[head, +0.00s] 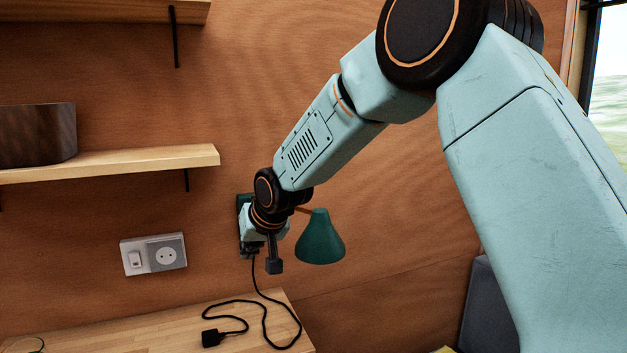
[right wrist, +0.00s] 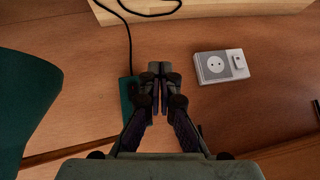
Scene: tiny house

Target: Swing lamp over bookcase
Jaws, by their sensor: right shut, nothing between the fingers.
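The wall lamp has a dark green cone shade (head: 320,240) that hangs open side down, to the right of my right wrist in the head view. A short orange-brown arm piece shows above the shade. Its green wall plate (head: 241,206) is mostly hidden behind my wrist. In the right wrist view the shade (right wrist: 25,100) is large at the left and the plate (right wrist: 128,90) is just left of the fingers. My right gripper (head: 248,250) is shut and empty close to the wall by the plate; its fingertips (right wrist: 160,75) are together. My left gripper is not in view. I cannot identify a bookcase.
A switch and socket panel (head: 153,254) is on the wood wall to the left. A black cord with a plug (head: 211,338) lies on the wooden top (head: 150,325) below. A shelf (head: 110,163) holding a dark box (head: 38,135) is at upper left. A window is at far right.

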